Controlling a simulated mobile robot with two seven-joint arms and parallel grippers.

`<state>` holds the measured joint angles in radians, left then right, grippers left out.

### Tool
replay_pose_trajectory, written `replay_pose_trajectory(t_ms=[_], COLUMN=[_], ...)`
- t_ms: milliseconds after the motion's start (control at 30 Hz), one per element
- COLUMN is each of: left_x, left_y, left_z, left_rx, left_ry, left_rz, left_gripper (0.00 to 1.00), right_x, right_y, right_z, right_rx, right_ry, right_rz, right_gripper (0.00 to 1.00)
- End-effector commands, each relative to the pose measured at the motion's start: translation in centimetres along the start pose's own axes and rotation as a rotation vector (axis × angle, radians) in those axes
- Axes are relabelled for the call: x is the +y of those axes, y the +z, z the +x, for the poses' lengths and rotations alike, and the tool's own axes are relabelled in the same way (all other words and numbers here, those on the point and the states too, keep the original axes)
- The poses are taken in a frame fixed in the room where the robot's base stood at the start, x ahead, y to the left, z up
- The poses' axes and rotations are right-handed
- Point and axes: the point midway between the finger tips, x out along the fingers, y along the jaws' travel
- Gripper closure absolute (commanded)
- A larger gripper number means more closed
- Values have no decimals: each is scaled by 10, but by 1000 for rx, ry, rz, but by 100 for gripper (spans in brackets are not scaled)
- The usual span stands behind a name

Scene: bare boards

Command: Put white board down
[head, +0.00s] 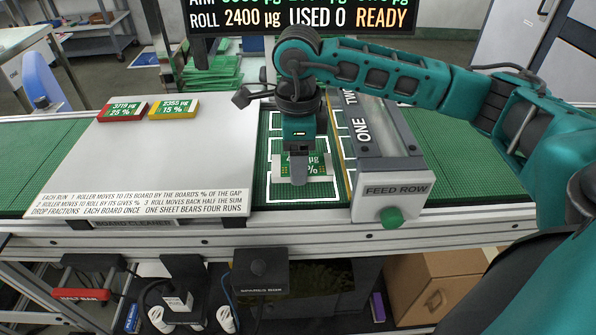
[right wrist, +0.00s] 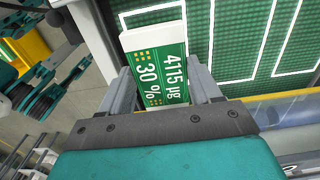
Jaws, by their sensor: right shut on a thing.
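The white board, a small block with a white edge and a green face reading "4115 µg 30 %", is between my right gripper's fingers in the right wrist view (right wrist: 162,80). In the head view the board (head: 316,160) is over the white-outlined slots (head: 302,201) on the green belt, its print partly covered by the gripper. My right gripper (head: 297,172) points down and is shut on the board. Whether the board touches the belt is hard to tell. My left gripper is in neither view.
A grey panel (head: 150,150) with printed rules lies left of the slots, with a red board (head: 122,110) and a yellow board (head: 174,109) on it. A clear-topped feed row unit (head: 385,150) with a green knob (head: 392,217) stands close right. A display hangs behind.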

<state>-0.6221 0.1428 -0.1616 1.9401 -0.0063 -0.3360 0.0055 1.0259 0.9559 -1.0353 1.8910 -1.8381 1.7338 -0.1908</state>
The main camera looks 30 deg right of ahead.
Motion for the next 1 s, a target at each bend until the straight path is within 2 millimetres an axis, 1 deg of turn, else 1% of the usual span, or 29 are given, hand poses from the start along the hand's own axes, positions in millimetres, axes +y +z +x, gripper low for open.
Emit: replay_pose_trajectory(t_ms=[133,233,300,500,633,667,900,1000], left_x=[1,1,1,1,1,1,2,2], left_y=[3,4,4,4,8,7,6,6], left_z=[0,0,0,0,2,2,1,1], left_rx=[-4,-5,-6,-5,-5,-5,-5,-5], left_ry=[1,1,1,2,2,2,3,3], left_rz=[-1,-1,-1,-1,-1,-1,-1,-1], left_gripper=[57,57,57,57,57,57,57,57], right_x=[1,0,0,0,0,0,0,0], right_y=[0,0,0,0,0,0,0,0], right_z=[23,36,38,38,43,41,40,40], right_rx=[3,1,0,0,0,0,0,0], right_ry=[4,1,0,0,0,0,0,0], right_rz=[0,0,0,0,0,0,-1,0], right_gripper=[69,69,69,69,69,34,11,11])
